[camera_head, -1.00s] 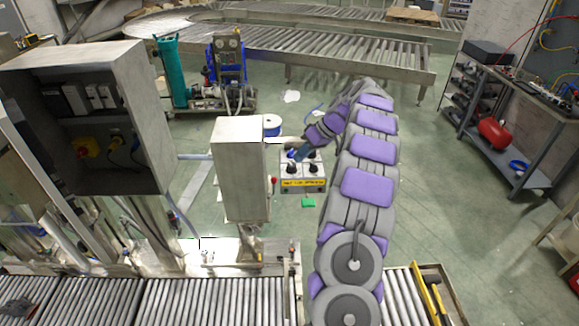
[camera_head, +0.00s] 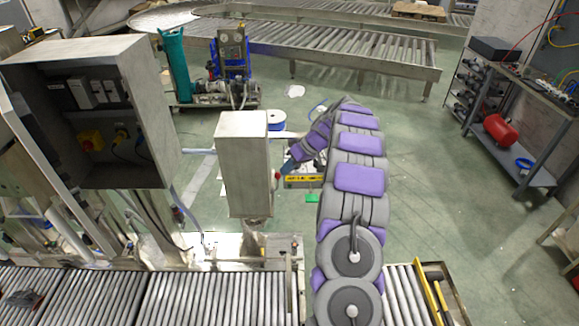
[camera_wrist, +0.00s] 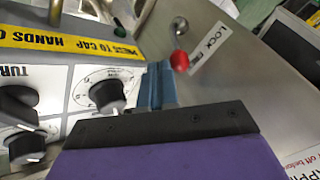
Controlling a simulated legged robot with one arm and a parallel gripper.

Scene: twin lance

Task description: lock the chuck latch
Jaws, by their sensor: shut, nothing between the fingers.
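The latch is a lever with a red ball knob (camera_wrist: 180,60), beside a white label reading "LOCK" on a metal panel in the wrist view. In the head view the red knob (camera_head: 277,176) shows at the right side of the grey upright box (camera_head: 242,160). My gripper (camera_wrist: 158,84) has blue fingers, shut and empty, pointing toward the panel just below and left of the knob. A gap shows between fingertips and knob in the wrist view; its depth is unclear. In the head view my gripper (camera_head: 287,168) is right beside the knob, partly hidden by my arm.
A white control box (camera_wrist: 75,88) with several black dials and a yellow "PRESS TO CAP" strip stands close to the left of my fingers. A green button (camera_wrist: 119,24) is above it. Roller conveyors (camera_head: 210,298) run along the front. Open floor lies to the right.

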